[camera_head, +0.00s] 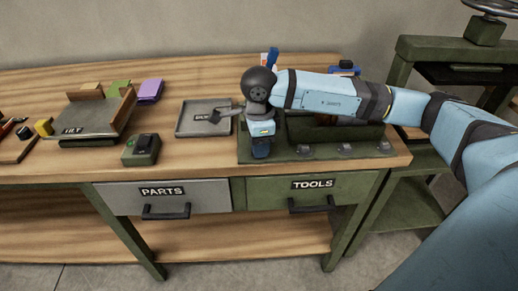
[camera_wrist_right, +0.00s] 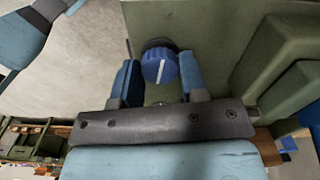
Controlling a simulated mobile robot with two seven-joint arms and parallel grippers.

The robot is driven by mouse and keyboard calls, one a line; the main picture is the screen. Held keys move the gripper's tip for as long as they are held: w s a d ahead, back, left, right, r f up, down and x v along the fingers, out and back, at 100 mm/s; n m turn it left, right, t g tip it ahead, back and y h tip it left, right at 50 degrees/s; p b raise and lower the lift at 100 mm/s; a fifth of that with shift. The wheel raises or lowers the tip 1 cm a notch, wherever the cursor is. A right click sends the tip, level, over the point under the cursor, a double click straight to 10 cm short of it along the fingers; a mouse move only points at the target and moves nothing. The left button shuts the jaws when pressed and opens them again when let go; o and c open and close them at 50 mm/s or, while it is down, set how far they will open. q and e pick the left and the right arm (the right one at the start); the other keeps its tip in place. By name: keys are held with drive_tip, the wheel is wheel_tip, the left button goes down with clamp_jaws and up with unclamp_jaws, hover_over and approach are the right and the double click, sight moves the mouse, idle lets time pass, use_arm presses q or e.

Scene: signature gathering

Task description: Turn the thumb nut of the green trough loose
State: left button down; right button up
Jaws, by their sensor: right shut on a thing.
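The thumb nut (camera_wrist_right: 159,66) is a round blue knob with a white line across its face, seen in the right wrist view. It sits on a dark collar against the green trough (camera_wrist_right: 222,30). My right gripper (camera_wrist_right: 157,78) has one blue finger on each side of the nut and is shut on it. In the head view the right gripper (camera_head: 261,148) points down at the left front of the green trough (camera_head: 372,133), at the right end of the bench. The arm hides much of the trough, and the nut cannot be made out there. My left gripper is out of view.
A grey tray (camera_head: 187,131) lies just left of the trough. A green box with a button (camera_head: 141,150) and a stand labelled LILY (camera_head: 88,129) are farther left. The PARTS drawer (camera_head: 120,198) and TOOLS drawer (camera_head: 265,191) are shut. A green press (camera_head: 400,70) stands at right.

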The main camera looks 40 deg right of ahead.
drive_tip(key=shift+n+b, duration=0.65)
drive_tip(key=shift+n, duration=0.35)
drive_tip(key=o, duration=0.9)
wheel_tip(320, 180, up, 14)
drive_tip(key=shift+f+p, duration=0.1)
drive_tip(key=shift+p, duration=0.45)
